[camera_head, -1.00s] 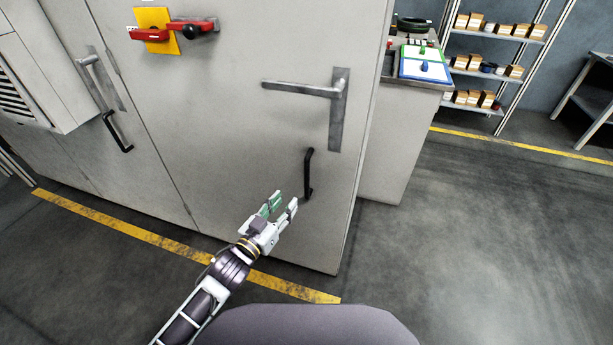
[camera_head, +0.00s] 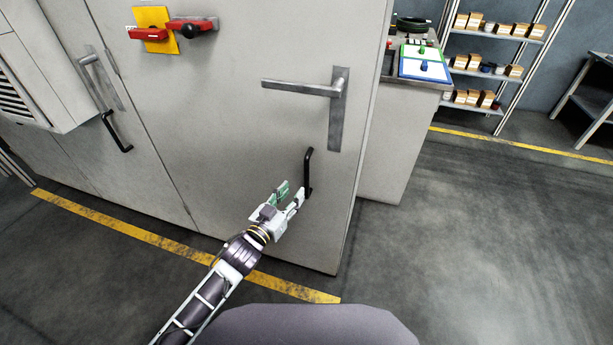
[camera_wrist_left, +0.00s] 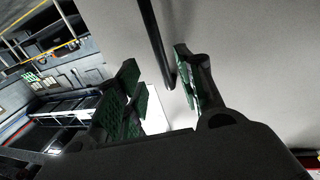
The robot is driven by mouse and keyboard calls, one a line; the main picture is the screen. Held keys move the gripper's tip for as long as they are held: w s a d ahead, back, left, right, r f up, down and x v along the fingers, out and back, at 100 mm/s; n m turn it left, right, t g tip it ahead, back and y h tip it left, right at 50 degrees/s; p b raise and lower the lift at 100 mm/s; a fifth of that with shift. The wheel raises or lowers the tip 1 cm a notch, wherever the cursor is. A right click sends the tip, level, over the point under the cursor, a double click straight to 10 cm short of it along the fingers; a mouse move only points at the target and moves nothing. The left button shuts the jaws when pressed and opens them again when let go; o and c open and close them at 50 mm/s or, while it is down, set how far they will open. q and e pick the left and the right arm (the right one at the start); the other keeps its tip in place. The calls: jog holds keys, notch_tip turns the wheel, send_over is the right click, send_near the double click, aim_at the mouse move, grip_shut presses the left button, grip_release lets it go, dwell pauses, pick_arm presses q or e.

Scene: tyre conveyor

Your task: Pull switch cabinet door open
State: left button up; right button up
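The grey switch cabinet door (camera_head: 240,130) stands closed in the head view. It carries a silver lever handle (camera_head: 310,90) and, below it, a black vertical pull handle (camera_head: 308,173). My left gripper (camera_head: 291,192) is open just left of the lower end of the black handle. In the left wrist view, the black handle (camera_wrist_left: 156,40) comes down from the top, its lower end between or just in front of the open green-padded fingers (camera_wrist_left: 163,90). I cannot tell whether they touch it. My right gripper is not in view.
A second cabinet door with its own black handle (camera_head: 117,132) is at the left. A red switch on a yellow plate (camera_head: 156,30) is above. A workbench (camera_head: 415,88) and shelves (camera_head: 495,60) stand at the right. The floor in front is clear.

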aim_at(305, 177)
pick_arm(q)
jog(key=shift+x, duration=2.35)
jog(key=shift+w+d, duration=0.35)
jog(key=shift+w, duration=0.25)
jog(key=shift+b+x, duration=0.3)
jog(key=shift+x, duration=1.3)
jog(key=shift+w+d, duration=0.1)
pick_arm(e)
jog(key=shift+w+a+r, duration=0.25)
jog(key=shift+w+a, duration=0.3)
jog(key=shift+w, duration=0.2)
pick_arm(q)
jog(key=shift+c, duration=0.2)
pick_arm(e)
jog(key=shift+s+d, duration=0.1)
pick_arm(q)
grip_shut()
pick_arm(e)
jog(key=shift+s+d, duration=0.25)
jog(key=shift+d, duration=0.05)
